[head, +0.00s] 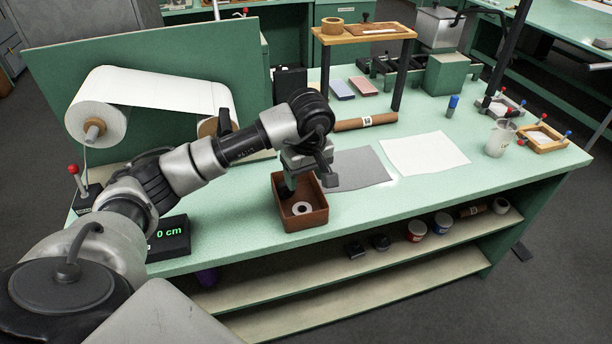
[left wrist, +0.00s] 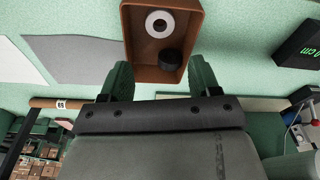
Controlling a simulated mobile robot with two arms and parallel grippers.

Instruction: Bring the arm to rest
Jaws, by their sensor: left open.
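My left arm comes in from the left in the head view and reaches over the bench (head: 240,228). My left gripper (head: 300,185) is above the back part of a brown open box (head: 306,219). In the left wrist view the two fingers of the gripper (left wrist: 160,80) stand wide apart with nothing between them. The brown box also shows there (left wrist: 140,50), beyond the fingertips. A white ring (head: 301,208) and a dark round piece (left wrist: 171,61) lie in the box. My right gripper is not in view.
A grey sheet (head: 362,168) and a white sheet (head: 425,153) lie right of the box. A paper roll (head: 95,110) stands at the left, with a display reading 0 cm (head: 170,238) in front. A wooden shelf (head: 363,36) and a brown tube (head: 366,122) are behind.

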